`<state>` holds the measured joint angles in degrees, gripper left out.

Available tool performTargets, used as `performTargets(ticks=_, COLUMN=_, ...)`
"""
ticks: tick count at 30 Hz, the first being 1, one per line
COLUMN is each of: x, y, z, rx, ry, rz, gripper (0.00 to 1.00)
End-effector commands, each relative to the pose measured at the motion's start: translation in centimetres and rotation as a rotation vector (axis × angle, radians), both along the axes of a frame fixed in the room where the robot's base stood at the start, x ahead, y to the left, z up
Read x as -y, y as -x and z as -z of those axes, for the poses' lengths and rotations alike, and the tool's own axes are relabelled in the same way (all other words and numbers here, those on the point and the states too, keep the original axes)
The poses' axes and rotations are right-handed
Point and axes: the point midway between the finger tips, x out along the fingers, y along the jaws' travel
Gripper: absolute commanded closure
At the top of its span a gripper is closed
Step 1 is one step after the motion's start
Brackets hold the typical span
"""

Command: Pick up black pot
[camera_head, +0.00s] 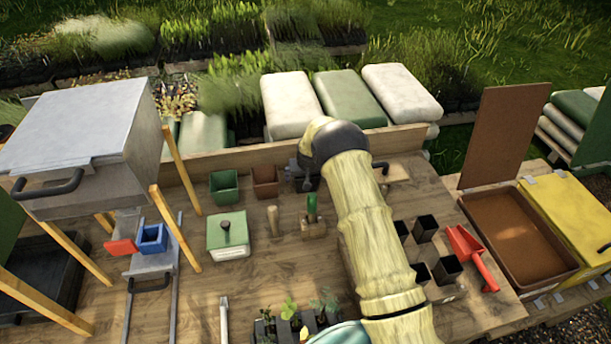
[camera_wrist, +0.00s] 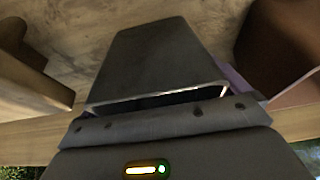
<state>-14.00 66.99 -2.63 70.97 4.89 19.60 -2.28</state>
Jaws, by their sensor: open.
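A black pot (camera_wrist: 158,60) fills the middle of the wrist view, its rim facing me above the dark body of my gripper (camera_wrist: 165,122). Purple finger edges show at its sides, so the pot appears to be between the open jaws; contact cannot be told. In the head view my gripper (camera_head: 306,168) is at the back of the bench, mostly hidden behind my arm, which also hides this pot. Several other black pots (camera_head: 427,224) stand to the right of my arm.
A brown pot (camera_head: 265,181) and a green pot (camera_head: 224,186) stand left of my gripper. A wooden block with a green-handled tool (camera_head: 313,226) is in front. A red scoop (camera_head: 472,252) and a brown soil tray (camera_head: 532,235) lie right. Plants (camera_head: 290,310) stand nearer.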

Motion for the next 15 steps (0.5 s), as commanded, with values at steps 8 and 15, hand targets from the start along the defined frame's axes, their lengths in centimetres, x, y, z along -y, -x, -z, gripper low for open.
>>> performTargets(ticks=8, x=-0.01, y=0.02, z=0.00, rx=0.000, ry=0.000, rz=0.000, gripper=0.00)
performTargets(ticks=15, x=0.00, y=0.03, z=-0.01, rx=-0.001, ry=0.000, rz=0.000, gripper=0.22)
